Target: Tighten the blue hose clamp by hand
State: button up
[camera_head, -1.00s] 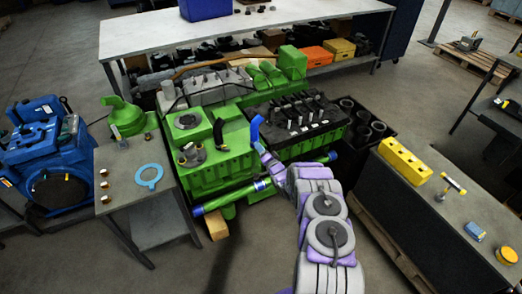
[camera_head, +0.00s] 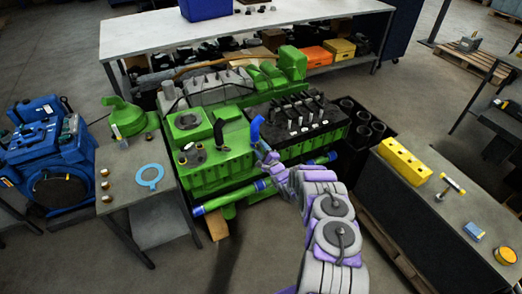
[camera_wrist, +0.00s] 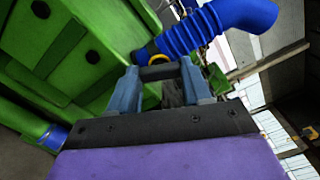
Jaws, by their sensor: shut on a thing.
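The ribbed blue hose (camera_wrist: 195,30) stands up from the green engine and bends over. In the head view the blue hose (camera_head: 255,128) rises at the engine's front, just beyond my gripper (camera_head: 264,150). In the wrist view my gripper (camera_wrist: 160,66) has its two grey-blue fingers at the lower end of the hose. A small yellow-orange ring (camera_wrist: 158,58) shows between the fingertips, at the hose clamp's place. The fingers are shut on the clamp there, with a gap between them. The clamp's band is mostly hidden by the fingers.
The green engine (camera_head: 205,160) fills the space around the gripper. A blue-banded green pipe (camera_head: 235,195) runs low along its front. A black hose (camera_head: 219,130) stands to the left. Side benches (camera_head: 125,205) and (camera_head: 450,215) flank it; open floor lies in front.

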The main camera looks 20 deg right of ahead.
jog(key=shift+s+f+m+p, duration=0.1)
jog(key=shift+f+m+p, duration=0.1)
jog(key=shift+m, duration=2.3)
jog(key=shift+s+f+m+p, duration=0.1)
jog(key=shift+f+m+p, duration=0.1)
jog(key=shift+m, duration=2.3)
jog(key=shift+w, duration=0.1)
jog(key=o, duration=1.1)
jog(key=shift+r, duration=0.1)
jog(key=shift+c, duration=0.2)
jog(key=shift+r, duration=0.1)
jog(key=s+p, duration=0.2)
jog(key=s, duration=1.5)
jog(key=shift+d, duration=0.4)
